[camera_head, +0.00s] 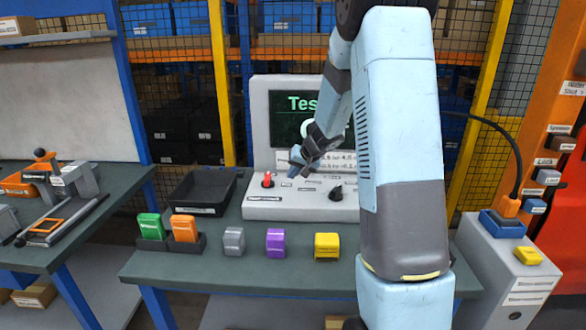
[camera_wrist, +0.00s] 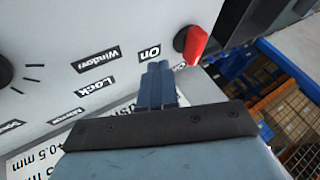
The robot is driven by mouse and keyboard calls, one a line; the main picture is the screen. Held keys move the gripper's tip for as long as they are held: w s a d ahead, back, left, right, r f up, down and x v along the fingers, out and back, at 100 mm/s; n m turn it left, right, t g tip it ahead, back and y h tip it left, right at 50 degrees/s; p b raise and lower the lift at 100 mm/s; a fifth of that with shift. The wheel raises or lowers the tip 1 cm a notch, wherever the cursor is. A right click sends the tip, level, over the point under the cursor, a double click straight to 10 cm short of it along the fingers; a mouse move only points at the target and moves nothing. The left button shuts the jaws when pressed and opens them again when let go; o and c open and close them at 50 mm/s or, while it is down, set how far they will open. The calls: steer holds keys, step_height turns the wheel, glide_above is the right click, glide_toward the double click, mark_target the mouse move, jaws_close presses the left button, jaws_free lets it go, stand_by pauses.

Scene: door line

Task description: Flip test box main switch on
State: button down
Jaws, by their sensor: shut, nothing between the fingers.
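The test box (camera_head: 259,208) is a pale grey unit with a screen, standing at the back of the green-grey table. Its red main switch (camera_head: 268,180) is at the left of the sloping front panel. In the wrist view the red switch (camera_wrist: 195,44) is at the upper right, beside the "On" label (camera_wrist: 149,53). My gripper (camera_head: 294,168) is shut and empty, just right of the red switch in the head view. In the wrist view its blue fingertips (camera_wrist: 157,72) are together close to the "On" label, apart from the switch. Contact with the panel cannot be told.
A black knob (camera_head: 336,193) is on the panel's right. An empty black tray (camera_head: 205,190) stands left of the box. Green (camera_head: 150,226), orange (camera_head: 184,228), grey (camera_head: 234,241), purple (camera_head: 276,242) and yellow (camera_head: 327,245) blocks line the table front. My arm hides the table's right part.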

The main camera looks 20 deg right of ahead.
mark_target(272, 184)
steer(key=x, duration=0.4)
steer(key=shift+w+f, duration=0.1)
steer(key=shift+f, duration=0.1)
steer(key=shift+w+a, duration=0.25)
steer(key=shift+a, duration=0.3)
steer(key=shift+w+a, duration=0.2)
steer(key=shift+a, duration=0.35)
steer(key=shift+w+a, duration=0.35)
steer(key=shift+a, duration=0.45)
